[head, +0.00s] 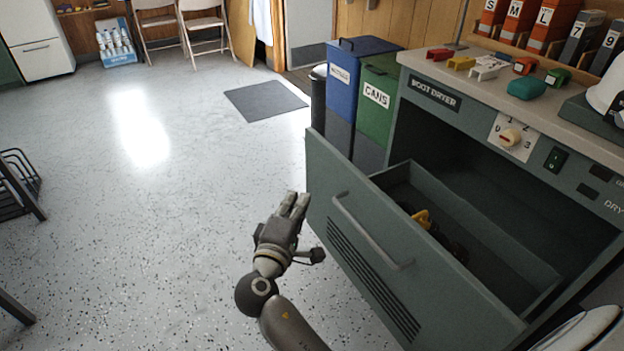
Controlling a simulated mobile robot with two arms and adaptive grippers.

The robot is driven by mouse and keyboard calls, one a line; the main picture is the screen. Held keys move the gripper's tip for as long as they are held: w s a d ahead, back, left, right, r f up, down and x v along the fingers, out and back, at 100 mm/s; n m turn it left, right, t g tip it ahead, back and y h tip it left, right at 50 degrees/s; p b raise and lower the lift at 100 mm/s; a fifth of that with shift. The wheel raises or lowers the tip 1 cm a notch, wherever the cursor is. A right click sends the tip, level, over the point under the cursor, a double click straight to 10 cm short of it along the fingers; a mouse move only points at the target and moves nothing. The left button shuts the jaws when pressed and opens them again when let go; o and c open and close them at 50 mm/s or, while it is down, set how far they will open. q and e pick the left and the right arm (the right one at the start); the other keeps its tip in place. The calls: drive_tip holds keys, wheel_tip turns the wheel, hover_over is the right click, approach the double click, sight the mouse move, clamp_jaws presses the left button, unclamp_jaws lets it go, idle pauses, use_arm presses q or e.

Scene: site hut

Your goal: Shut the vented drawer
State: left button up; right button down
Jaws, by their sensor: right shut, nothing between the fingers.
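The vented drawer (335,205) is a grey-green drawer in the lower part of the boot dryer cabinet (405,105). It stands pulled well out, with its inside showing. Its front has a long bar handle (371,232) and a row of dark slots. A yellow and dark item (422,218) lies inside, partly hidden by the drawer front. My right gripper (297,203) is shut and empty. It is in front of the drawer, to the left of the handle in the picture, and looks apart from it. My left gripper is out of view.
A blue bin (345,85) and a green cans bin (377,100) stand beyond the drawer. The speckled floor at left is mostly clear, with a grey mat (264,101) and a black wire rack (20,180).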

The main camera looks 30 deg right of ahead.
drive_tip(key=b, duration=0.1)
approach(330, 159)
drive_tip(key=w, duration=0.4)
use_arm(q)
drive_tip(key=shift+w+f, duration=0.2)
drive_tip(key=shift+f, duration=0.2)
use_arm(e)
drive_tip(key=shift+w+d, duration=0.1)
drive_tip(key=shift+d, duration=0.6)
drive_tip(key=shift+w+d, duration=0.15)
drive_tip(key=shift+d, duration=0.6)
drive_tip(key=shift+d, duration=0.5)
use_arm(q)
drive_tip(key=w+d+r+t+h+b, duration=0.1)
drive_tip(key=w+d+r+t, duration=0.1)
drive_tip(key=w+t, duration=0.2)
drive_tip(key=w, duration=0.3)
use_arm(e)
drive_tip(key=w+d, duration=0.2)
drive_tip(key=d, duration=3.1)
drive_tip(key=shift+w+d+r, duration=0.2)
drive_tip(key=shift+w+d, duration=0.1)
